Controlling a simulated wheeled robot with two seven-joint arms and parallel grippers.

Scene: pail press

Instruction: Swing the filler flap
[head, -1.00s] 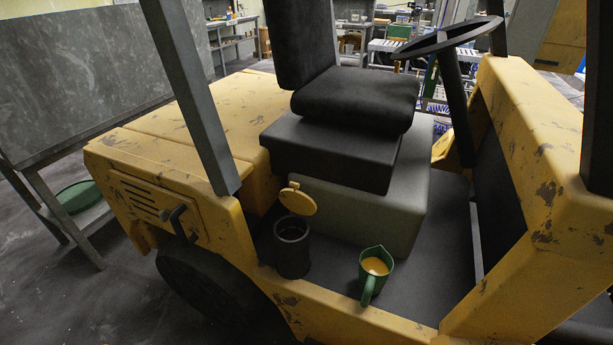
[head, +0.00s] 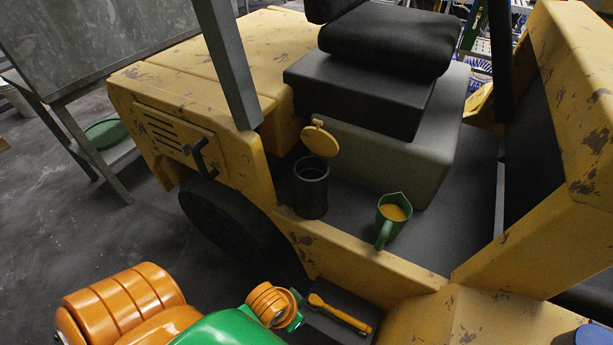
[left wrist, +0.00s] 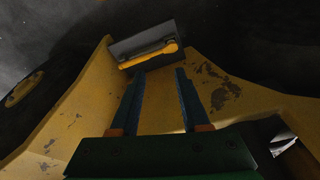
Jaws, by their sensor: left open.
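The filler flap (head: 320,140), a round yellow lid, stands tilted up at the back rim of a black cylindrical filler neck (head: 311,190). The neck's top is open. A green jug (head: 386,232) with yellow-orange contents stands to its right on the vehicle's dark floor. My left arm comes in low in the head view, below the vehicle's side and well apart from the flap; its fingers cannot be made out there. In the left wrist view my left gripper (left wrist: 159,73) is open with nothing between its fingers. The flap is not identifiable in that view. My right gripper is not seen.
A dark step (head: 325,325) on the vehicle's near side carries a yellow bar (head: 340,313), which also shows ahead of the fingers in the left wrist view (left wrist: 148,58). The yellow side sill (head: 350,252), grey post (head: 228,65) and seat (head: 390,40) surround the neck.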

